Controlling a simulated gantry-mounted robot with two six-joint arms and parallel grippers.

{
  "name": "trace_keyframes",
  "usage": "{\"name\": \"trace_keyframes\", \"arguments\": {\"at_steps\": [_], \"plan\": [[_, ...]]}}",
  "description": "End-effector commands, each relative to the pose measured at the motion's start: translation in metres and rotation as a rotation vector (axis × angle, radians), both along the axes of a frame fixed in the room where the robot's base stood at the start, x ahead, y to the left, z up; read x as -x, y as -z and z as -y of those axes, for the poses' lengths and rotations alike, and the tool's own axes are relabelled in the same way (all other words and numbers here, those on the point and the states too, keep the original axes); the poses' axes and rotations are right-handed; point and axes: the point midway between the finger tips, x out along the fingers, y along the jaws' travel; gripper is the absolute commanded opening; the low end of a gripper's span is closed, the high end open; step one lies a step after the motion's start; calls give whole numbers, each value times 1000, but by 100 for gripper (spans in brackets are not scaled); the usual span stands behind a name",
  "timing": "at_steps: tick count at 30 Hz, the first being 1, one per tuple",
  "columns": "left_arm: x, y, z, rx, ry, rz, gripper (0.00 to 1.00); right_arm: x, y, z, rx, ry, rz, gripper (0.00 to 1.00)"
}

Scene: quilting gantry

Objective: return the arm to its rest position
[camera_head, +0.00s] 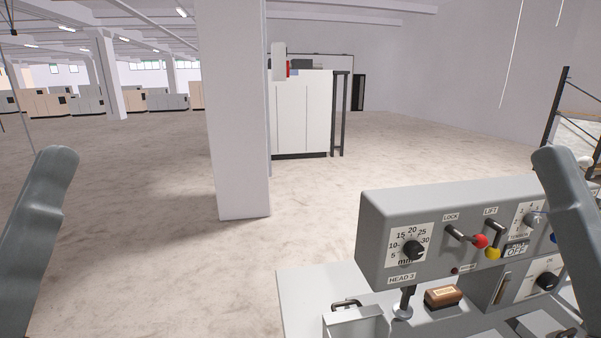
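My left arm stands at the left edge of the head view and my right arm at the right edge. Only grey arm links show; both grippers are out of the frame. My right arm overlaps the right part of the grey control box (375,222) in the picture. Whether it touches the box cannot be told. The box carries a black dial (413,250), a red-knobbed LOCK lever (479,241) and a yellow-knobbed LIFT lever (493,253).
Below the box is a grey machine bed (300,300) with a brown wooden-looking block (444,296). A white pillar (238,120) stands ahead, with a white cabinet (303,115) behind it. A dark rack (557,110) stands far right. The floor (150,250) at left is clear.

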Motion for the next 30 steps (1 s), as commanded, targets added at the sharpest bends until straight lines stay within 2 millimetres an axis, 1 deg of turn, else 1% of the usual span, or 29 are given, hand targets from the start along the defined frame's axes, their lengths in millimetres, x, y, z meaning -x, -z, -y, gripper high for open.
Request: {"name": "trace_keyframes", "arguments": {"at_steps": [1, 2, 3, 5, 6, 8, 9, 11, 12, 15, 16, 18, 21, 23, 30], "plan": [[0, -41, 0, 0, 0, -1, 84, 0, -41, 0, -1, -1, 0, 66], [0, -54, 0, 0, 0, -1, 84, 0, -54, 0, -1, -1, 0, 66], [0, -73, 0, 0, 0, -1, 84, 0, -73, 0, -1, -1, 0, 66], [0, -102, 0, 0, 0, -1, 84, 0, -102, 0, -1, -1, 0, 66], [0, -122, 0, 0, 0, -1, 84, 0, -122, 0, -1, -1, -1, 66], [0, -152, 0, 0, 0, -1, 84, 0, -152, 0, -1, -1, -1, 66], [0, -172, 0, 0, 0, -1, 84, 0, -171, 0, -1, -2, -1, 66], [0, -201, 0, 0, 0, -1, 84, 0, -200, 0, -1, -2, -1, 66], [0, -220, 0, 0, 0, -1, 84, 0, -219, 0, -1, -3, -1, 66], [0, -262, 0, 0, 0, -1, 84, 0, -262, 0, -1, -3, -1, 66], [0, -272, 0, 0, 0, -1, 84, 0, -272, 0, -1, -3, -1, 66], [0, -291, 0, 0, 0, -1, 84, 0, -290, 0, -1, -3, -2, 66], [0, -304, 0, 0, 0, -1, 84, 0, -303, 0, -1, -3, -2, 66], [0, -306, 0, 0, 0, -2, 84, -1, -305, 0, -1, -3, -2, 66], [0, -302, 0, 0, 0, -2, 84, 0, -302, 0, -1, -3, -1, 66]]}}
